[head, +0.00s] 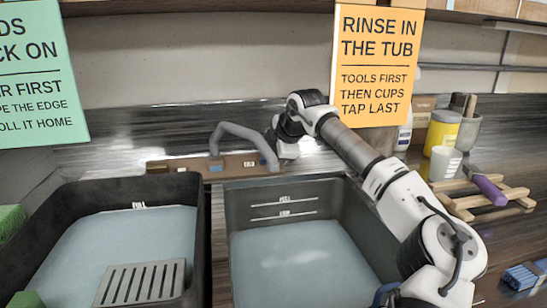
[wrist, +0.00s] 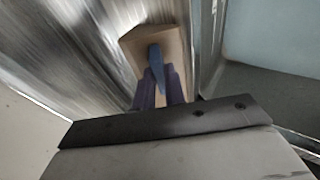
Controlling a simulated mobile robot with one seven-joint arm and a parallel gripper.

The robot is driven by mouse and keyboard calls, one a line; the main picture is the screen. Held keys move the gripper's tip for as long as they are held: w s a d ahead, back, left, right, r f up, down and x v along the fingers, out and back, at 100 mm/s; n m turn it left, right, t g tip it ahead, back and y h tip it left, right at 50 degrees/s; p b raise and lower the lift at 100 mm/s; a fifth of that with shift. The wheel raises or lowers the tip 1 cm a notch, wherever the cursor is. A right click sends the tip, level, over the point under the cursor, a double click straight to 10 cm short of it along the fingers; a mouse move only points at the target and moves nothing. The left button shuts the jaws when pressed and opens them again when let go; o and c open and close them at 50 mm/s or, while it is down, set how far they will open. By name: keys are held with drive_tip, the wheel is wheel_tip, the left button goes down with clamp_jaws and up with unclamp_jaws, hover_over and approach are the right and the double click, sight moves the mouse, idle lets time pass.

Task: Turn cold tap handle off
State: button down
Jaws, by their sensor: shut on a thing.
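The tap's blue cold handle (wrist: 155,54) stands at the end of a tan-brown block (wrist: 135,45) in the wrist view. The dark fingers of my gripper (wrist: 159,88) sit on either side of its lower part and are shut on it. In the head view, my gripper (head: 287,149) is at the right end of the brown tap block (head: 185,165), just right of the grey curved spout (head: 245,132). The fingers and the held handle cannot be made out there. The handle's exact turn is hard to tell.
The right tub (head: 240,200) holds water below the spout. The left tub (head: 110,191) holds water and a slotted grey plate (head: 140,284). At the right are a wooden rack (head: 462,203) with a purple-handled tool (head: 489,189), a white cup (head: 445,164) and a yellow jar (head: 442,131).

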drive_tip(key=c, duration=1.5)
unclamp_jaws()
drive_tip(key=shift+o, duration=0.2)
drive_tip(key=shift+r, duration=0.1)
drive_tip(key=shift+s+d+r, duration=0.1)
drive_tip(key=shift+d+r, duration=0.05)
drive_tip(key=shift+d, duration=0.05)
drive_tip(key=s+d+b, duration=0.2)
drive_tip(key=s+d, duration=0.4)
drive_tip(key=s, duration=0.4)
drive_tip(key=shift+s+d+r+b, duration=0.15)
drive_tip(key=shift+s+r+b, duration=0.1)
drive_tip(key=shift+s+b, duration=0.1)
drive_tip(key=shift+r, duration=0.15)
